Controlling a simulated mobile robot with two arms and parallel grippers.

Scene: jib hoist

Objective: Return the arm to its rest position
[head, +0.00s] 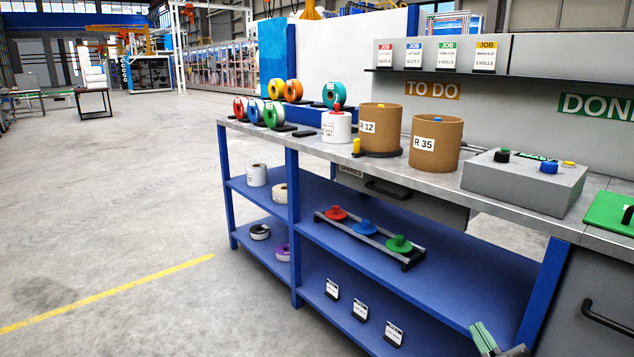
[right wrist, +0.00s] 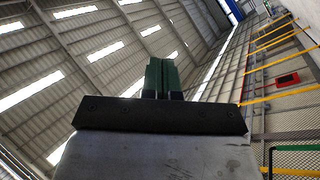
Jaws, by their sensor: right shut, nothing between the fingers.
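My right gripper (head: 487,339) shows at the bottom edge of the head view, in front of the blue lower shelf of the bench. Only its green and grey finger end is in the picture. In the right wrist view its green fingers (right wrist: 161,76) are together, with nothing between them, and point up toward the hall roof. My left gripper is in neither view.
A workbench (head: 628,236) with blue legs runs along the right, holding rolls, two brown cylinders (head: 380,131) and a grey button box (head: 525,183). Its blue shelf (head: 455,275) is close to my right gripper. The floor (head: 120,190) at left is clear.

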